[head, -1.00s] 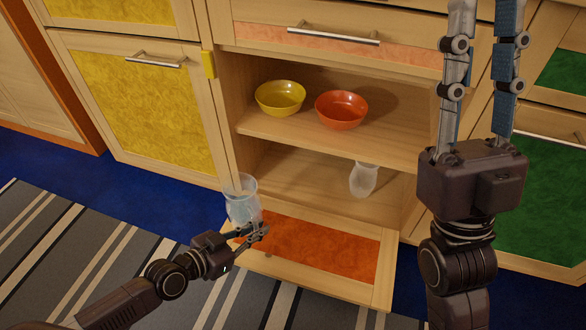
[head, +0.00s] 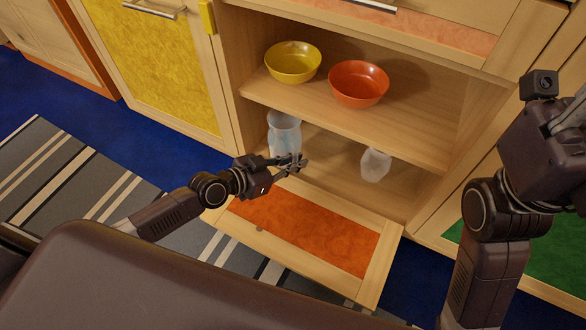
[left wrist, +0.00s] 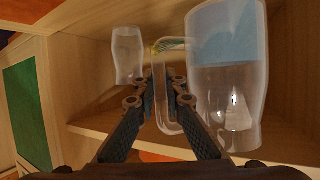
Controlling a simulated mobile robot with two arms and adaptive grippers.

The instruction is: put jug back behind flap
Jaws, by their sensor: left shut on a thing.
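The clear jug (head: 284,136) is upright at the left of the lower compartment's opening, its rim close to the shelf edge. I cannot tell whether its base touches the cupboard floor. My left gripper (head: 300,163) is shut on its handle. In the left wrist view the jug (left wrist: 235,95) stands large on the right, with the handle (left wrist: 168,105) between the fingers (left wrist: 165,92). The orange-panelled flap (head: 310,232) is folded down open in front of the compartment. My right gripper (head: 570,125) is at the right edge, its fingertips cut off.
A clear glass vessel (head: 375,165) stands in the lower compartment, right of the jug. A yellow bowl (head: 293,66) and an orange bowl (head: 358,86) sit on the shelf (head: 420,148) above. Space between the jug and the vessel looks clear.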

